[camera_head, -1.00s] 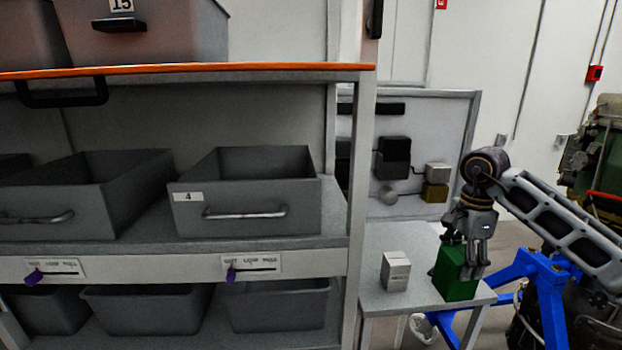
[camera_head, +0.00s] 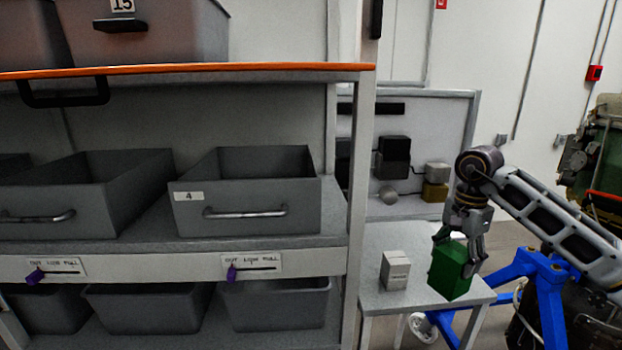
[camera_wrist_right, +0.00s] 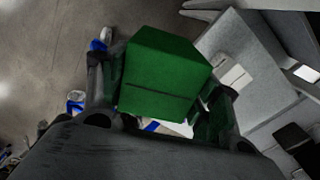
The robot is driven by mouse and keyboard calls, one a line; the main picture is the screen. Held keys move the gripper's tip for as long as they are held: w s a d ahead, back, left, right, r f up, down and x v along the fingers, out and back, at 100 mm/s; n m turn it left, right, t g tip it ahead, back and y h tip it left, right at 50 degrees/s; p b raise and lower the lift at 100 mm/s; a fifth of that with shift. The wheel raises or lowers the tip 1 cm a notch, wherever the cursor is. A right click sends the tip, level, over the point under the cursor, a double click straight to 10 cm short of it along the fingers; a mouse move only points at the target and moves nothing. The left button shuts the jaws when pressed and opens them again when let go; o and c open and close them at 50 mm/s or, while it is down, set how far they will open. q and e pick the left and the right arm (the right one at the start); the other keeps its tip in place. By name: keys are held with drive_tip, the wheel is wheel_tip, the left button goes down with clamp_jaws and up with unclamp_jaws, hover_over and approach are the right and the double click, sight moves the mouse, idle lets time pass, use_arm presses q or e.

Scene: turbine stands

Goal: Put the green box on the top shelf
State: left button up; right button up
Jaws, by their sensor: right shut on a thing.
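The green box (camera_head: 450,272) is at the right of the head view, over the right end of the small grey table (camera_head: 420,301). My right gripper (camera_head: 458,250) comes down on it from above and is shut on it, with a finger on each side. The box is slightly tilted; I cannot tell for sure how far it is clear of the tabletop. In the right wrist view the green box (camera_wrist_right: 162,78) sits between both fingers. The top shelf (camera_head: 290,68), with an orange edge, is at the upper left. My left gripper is not in view.
A small white box (camera_head: 395,270) stands on the table, left of the green box. Grey bins (camera_head: 262,225) fill the lower shelves, and a bin labelled 15 (camera_head: 150,38) stands on the top shelf. The top shelf's right part looks clear. A blue frame (camera_head: 545,290) stands right of the table.

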sight(447, 243)
drive_tip(key=w+n, duration=0.1)
drive_tip(key=n, duration=0.1)
drive_tip(key=w+n, duration=0.1)
drive_tip(key=n, duration=0.1)
drive_tip(key=shift+w+a, duration=0.15)
drive_tip(key=shift+a, duration=0.25)
drive_tip(key=shift+w+a+f+n, duration=0.15)
drive_tip(key=shift+w+n, duration=0.2)
drive_tip(key=shift+n, duration=0.55)
drive_tip(key=shift+w+a+f+n, duration=0.45)
drive_tip(key=shift+w+f+n, duration=0.15)
drive_tip(key=shift+n, duration=0.6)
drive_tip(key=s+a+f+n+b, duration=0.1)
drive_tip(key=s+a+f, duration=0.1)
drive_tip(key=f, duration=0.6)
drive_tip(key=s+a+f+n+b, duration=0.1)
drive_tip(key=a+f, duration=0.3)
drive_tip(key=f, duration=0.4)
drive_tip(key=s+a+f+n+b, duration=0.1)
drive_tip(key=s+a+f+n, duration=0.1)
drive_tip(key=f, duration=0.6)
drive_tip(key=shift+s+a+n, duration=0.4)
drive_tip(key=shift+s+a, duration=0.05)
drive_tip(key=shift+a, duration=0.45)
drive_tip(key=s+f, duration=0.4)
drive_tip(key=f, duration=0.2)
drive_tip(key=shift+s, duration=0.35)
